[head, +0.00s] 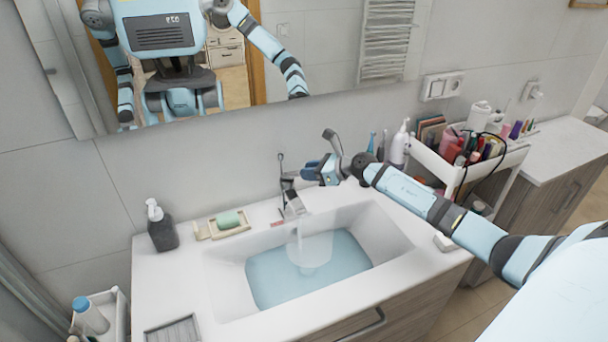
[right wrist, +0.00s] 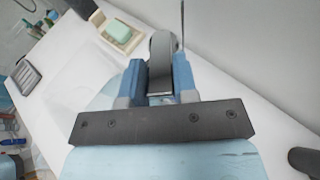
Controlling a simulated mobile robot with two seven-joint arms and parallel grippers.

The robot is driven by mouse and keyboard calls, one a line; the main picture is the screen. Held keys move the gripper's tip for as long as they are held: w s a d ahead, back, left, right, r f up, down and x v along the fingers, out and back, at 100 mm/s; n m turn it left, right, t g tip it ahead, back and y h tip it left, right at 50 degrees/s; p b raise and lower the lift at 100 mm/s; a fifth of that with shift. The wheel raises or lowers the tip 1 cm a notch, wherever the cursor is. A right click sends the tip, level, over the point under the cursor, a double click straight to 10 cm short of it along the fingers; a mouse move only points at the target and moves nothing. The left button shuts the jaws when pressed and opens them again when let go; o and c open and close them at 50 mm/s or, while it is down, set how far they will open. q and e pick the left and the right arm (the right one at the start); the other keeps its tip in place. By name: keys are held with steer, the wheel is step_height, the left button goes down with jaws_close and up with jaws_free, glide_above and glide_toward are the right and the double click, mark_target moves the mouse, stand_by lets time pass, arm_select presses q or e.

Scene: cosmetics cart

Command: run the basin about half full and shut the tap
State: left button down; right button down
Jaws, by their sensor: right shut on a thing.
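The white basin (head: 228,283) is set in the countertop, with pale blue water (head: 335,262) across its floor and bare wall above the waterline. The grey metal tap (head: 289,190) stands at the basin's back edge. A wide, translucent stream (head: 315,245) falls from its spout into the water. My right gripper (head: 308,173) is at the top of the tap. In the right wrist view its blue fingers (right wrist: 157,80) are closed around a grey rounded part of the tap (right wrist: 161,62); a thin rod rises beside it. My left gripper is not directly visible.
A dark soap bottle (head: 162,228) and a soap dish (head: 229,229) with green soap stand left of the tap. A white bottle (head: 399,147) stands behind my right forearm. A cart of cosmetics (head: 507,160) is at right. A mirror (head: 320,50) hangs above.

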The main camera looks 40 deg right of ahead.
steer(key=shift+a, duration=0.15)
steer(key=c, duration=0.9)
jaws_free()
steer(key=b+v, duration=0.3)
steer(key=v, duration=1.1)
steer(key=shift+w, duration=0.1)
